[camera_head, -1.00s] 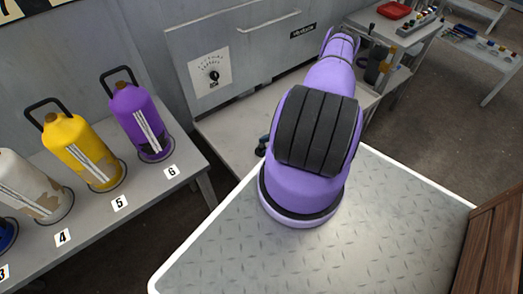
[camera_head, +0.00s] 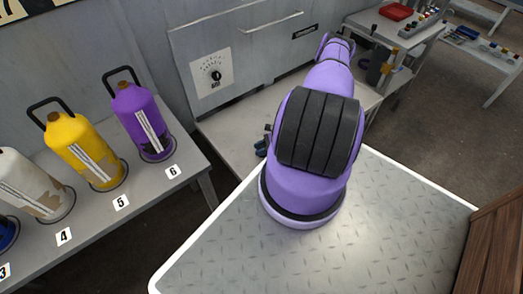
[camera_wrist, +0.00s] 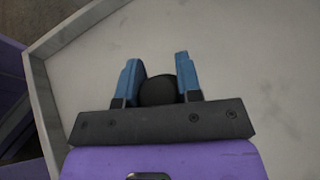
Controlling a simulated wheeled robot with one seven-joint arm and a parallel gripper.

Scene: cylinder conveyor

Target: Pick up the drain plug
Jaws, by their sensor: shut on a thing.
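The drain plug (camera_wrist: 158,90) is a dark, rounded piece in the wrist view. It sits between the two blue fingers of my gripper (camera_wrist: 160,80), which is shut on it. Only its rounded top shows; its lower part is hidden by the dark gripper body. A pale, rimmed surface (camera_wrist: 230,50) lies beyond the fingers; I cannot tell whether the plug touches it. In the head view my purple arm hides most of the gripper, and only a small dark blue part shows left of the arm. The plug is not visible there.
A grey bench (camera_head: 190,185) on the left holds a purple canister (camera_head: 140,120), a yellow canister (camera_head: 85,150) and others over number labels. A grey cabinet (camera_head: 260,60) stands behind. A side table (camera_head: 400,35) with a red tray (camera_head: 396,11) is at the back right. A wooden crate (camera_head: 498,250) is at right.

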